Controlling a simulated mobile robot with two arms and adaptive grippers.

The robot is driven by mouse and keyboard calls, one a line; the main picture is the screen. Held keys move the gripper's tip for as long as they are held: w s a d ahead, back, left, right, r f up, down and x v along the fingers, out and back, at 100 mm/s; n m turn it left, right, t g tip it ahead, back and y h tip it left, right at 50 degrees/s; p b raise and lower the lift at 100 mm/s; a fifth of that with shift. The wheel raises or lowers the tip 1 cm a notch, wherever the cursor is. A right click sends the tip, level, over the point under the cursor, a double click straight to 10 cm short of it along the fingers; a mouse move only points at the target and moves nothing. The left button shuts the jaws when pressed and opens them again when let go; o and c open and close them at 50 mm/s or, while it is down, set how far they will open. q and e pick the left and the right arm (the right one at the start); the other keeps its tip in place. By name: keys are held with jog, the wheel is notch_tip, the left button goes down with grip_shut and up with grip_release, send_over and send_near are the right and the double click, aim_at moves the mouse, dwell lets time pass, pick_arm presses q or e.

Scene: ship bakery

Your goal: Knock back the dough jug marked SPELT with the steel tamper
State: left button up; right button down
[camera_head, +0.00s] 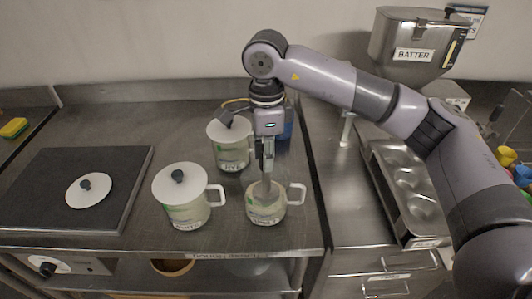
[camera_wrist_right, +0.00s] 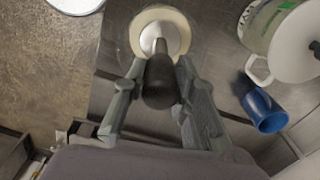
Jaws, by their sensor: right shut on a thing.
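The open dough jug (camera_head: 263,212), its front label small but appearing to read SPELT, stands at the counter's right front, handle to the right. My right gripper (camera_head: 267,160) is above it, shut on the dark handle of the steel tamper (camera_head: 266,187). The tamper points down into the jug mouth. In the right wrist view the gripper (camera_wrist_right: 158,88) holds the dark handle (camera_wrist_right: 160,82), and the steel head is over pale dough (camera_wrist_right: 178,22); whether it touches the dough I cannot tell. My left gripper is not in view.
Lidded jugs (camera_head: 186,213) and (camera_head: 232,157) stand left and behind. A blue cup (camera_wrist_right: 265,108) is close by. A loose white lid (camera_head: 90,190) lies on a dark slab (camera_head: 50,170). A batter hopper (camera_head: 413,50) and a metal tray (camera_head: 405,195) are at right.

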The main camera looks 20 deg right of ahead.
jog(key=shift+f+b, duration=0.7)
jog(key=shift+f, duration=0.25)
jog(key=shift+r, duration=0.15)
jog(key=shift+r+p, duration=3.1)
jog(key=shift+r, duration=2.35)
